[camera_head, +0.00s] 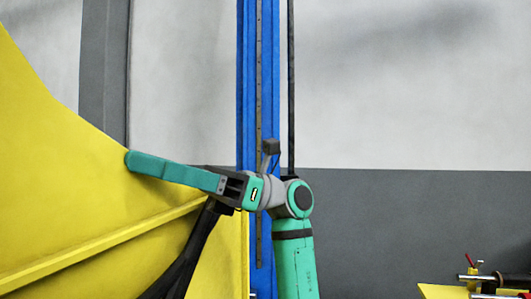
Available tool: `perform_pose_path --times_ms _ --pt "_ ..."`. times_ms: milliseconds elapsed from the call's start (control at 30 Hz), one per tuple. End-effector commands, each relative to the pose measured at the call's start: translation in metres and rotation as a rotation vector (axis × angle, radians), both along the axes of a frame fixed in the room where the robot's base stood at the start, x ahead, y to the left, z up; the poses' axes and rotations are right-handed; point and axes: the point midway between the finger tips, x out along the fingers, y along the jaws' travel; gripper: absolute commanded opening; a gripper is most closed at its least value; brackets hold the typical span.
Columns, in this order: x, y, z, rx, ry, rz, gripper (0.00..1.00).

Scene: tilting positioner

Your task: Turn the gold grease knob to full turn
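My gripper (172,171) is at the end of my teal arm, left of centre, and points left across the face of a large yellow plate (60,190). One long teal finger shows from the side, its tip in front of the plate or against it; I cannot tell which. The second finger is not clearly seen, so its opening cannot be read. A dark, bent shape (190,255) runs down and left from below the wrist; I cannot tell what it is. I cannot make out a gold grease knob near the gripper.
A tall blue column (246,80) with a dark rail stands behind my arm. At the lower right is a yellow surface (440,291) with a rod-like fitting (480,278) that has a red handle. The space right of my arm, before the grey-and-white wall (400,90), looks clear.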

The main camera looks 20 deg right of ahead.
Motion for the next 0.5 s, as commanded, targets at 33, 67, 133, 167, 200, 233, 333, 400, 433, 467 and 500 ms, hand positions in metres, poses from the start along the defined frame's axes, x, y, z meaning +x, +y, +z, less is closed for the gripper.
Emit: perform_pose_path --times_ms 33,67,133,167,200,233,333,400,433,467,500 --pt "-0.003 -0.008 0.001 0.02 0.001 0.006 0.36" --pt "-0.005 -0.012 0.002 0.031 0.002 0.009 0.36" --pt "-0.009 -0.022 0.004 0.058 0.003 0.018 0.36" --pt "-0.011 -0.027 0.005 0.07 0.004 0.021 0.36" --pt "-0.014 -0.033 0.006 0.086 0.005 0.026 0.36" --pt "-0.016 -0.038 0.007 0.097 0.005 0.03 0.36" --pt "-0.022 -0.052 0.009 0.134 0.005 0.041 0.36" --pt "-0.026 -0.062 0.01 0.16 0.006 0.047 0.36" --pt "-0.028 -0.067 0.011 0.171 0.007 0.051 0.36" --pt "-0.03 -0.072 0.011 0.181 0.007 0.054 0.36" --pt "-0.033 -0.078 0.012 0.195 0.007 0.056 0.36"
